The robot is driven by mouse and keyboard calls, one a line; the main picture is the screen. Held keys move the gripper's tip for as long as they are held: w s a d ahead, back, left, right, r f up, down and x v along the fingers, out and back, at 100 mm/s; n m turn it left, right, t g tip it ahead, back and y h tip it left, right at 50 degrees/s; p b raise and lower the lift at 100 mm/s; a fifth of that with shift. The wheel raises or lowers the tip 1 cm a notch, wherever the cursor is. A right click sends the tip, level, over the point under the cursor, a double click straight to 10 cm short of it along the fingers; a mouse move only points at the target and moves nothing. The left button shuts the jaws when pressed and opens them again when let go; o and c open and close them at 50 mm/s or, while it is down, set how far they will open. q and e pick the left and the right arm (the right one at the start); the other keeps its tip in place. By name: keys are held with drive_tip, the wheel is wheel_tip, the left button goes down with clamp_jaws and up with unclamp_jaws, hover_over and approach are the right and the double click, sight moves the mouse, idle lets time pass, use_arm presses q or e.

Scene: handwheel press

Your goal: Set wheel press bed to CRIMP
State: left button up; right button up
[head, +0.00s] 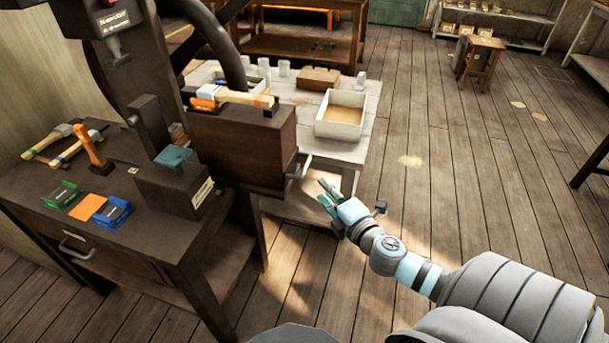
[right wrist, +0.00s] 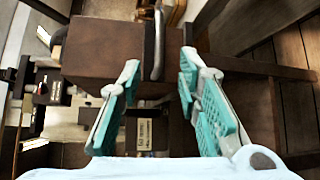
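The dark press (head: 125,65) stands on a workbench at the left in the head view. A dark curved rim (head: 222,45), perhaps its handwheel, shows only in part. A teal block (head: 173,157) sits low by the column, on a dark box with a pale label (head: 202,193). I cannot read a CRIMP mark. A brown box (head: 240,145) at the bench's right end has a metal handle (head: 300,167). My right gripper (head: 324,190) is open and empty, just short of this handle. In the right wrist view the handle (right wrist: 158,45) appears between the teal fingertips. My left gripper is out of view.
Behind stands a pale table with a white tray (head: 341,122).

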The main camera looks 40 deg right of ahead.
sight(305, 165)
drive_tip(key=p+x, duration=0.2)
drive_tip(key=x, duration=1)
drive_tip(key=shift+w+d+r, duration=0.1)
drive_tip(key=shift+w, duration=0.3)
clamp_jaws()
